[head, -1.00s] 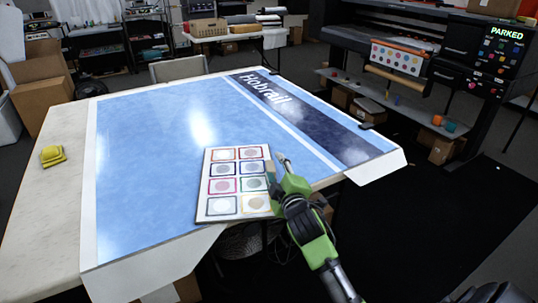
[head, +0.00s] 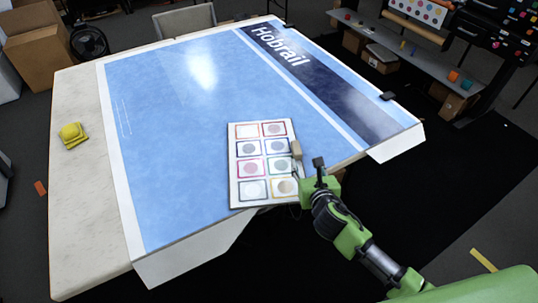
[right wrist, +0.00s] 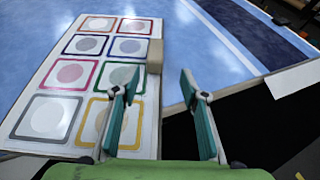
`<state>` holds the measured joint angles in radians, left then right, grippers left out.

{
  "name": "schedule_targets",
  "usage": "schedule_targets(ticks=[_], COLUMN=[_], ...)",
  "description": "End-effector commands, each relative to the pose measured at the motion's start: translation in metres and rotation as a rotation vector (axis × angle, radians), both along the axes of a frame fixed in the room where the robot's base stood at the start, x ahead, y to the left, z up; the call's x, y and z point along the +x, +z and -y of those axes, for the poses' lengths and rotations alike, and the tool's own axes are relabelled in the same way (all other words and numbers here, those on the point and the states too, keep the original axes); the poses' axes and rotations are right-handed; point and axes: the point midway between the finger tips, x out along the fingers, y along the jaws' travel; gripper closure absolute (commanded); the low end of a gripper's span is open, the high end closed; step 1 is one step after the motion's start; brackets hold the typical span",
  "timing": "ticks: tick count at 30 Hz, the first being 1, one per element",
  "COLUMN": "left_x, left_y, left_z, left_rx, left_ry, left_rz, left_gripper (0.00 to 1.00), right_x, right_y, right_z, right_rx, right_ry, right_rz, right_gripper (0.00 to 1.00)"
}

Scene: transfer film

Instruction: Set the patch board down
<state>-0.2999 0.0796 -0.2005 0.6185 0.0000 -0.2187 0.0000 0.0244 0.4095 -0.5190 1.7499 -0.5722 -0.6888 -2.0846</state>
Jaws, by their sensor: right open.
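The patch board (head: 264,165), a white panel with coloured frames around round patches, lies flat on the blue printed sheet. Its near right corner reaches the table's edge. A tan block (head: 296,150) sits at its right edge; the block also shows in the right wrist view (right wrist: 155,56). My right gripper (head: 312,172) is open and empty just on the near side of the block. In the right wrist view its fingers (right wrist: 160,85) stand apart, with the block ahead between them. The left finger overlaps the board's right edge in that picture. My left gripper is not in view.
The blue "Hobrail" sheet (head: 180,150) covers most of the table (head: 75,210) and hangs over its edges. A yellow object (head: 73,135) sits at the left, and dark clips (head: 388,96) grip the sheet's far right side. The sheet left of the board is clear.

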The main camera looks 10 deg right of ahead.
Motion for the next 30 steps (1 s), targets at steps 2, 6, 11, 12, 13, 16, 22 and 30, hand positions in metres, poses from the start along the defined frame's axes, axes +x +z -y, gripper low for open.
schedule_targets(ticks=[2,6,11,12,13,16,22,30], left_x=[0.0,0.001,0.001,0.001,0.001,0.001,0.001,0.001], left_y=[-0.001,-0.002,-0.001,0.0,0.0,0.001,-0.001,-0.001], left_z=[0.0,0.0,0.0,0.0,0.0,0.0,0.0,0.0], left_rx=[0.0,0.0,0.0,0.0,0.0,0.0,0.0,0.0], left_ry=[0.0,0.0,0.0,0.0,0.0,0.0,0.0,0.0], left_rz=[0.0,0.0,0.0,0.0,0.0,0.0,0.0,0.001], left_gripper=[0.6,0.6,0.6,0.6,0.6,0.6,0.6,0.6], right_x=[0.015,0.029,0.037,0.042,0.046,0.062,0.081,0.084], right_y=[-0.005,-0.011,-0.012,-0.012,-0.012,-0.013,-0.022,-0.023], right_z=[0.001,0.001,0.0,-0.001,-0.002,-0.005,-0.004,-0.004], right_rx=[0.002,0.003,0.005,0.005,0.005,0.007,0.003,0.004], right_ry=[-0.003,-0.002,-0.001,-0.001,-0.002,-0.003,-0.002,-0.001], right_rz=[0.001,0.001,0.001,0.002,0.001,0.002,0.0,0.001], right_gripper=[0.6,0.6,0.6,0.6,0.6,0.6,0.6,0.6])
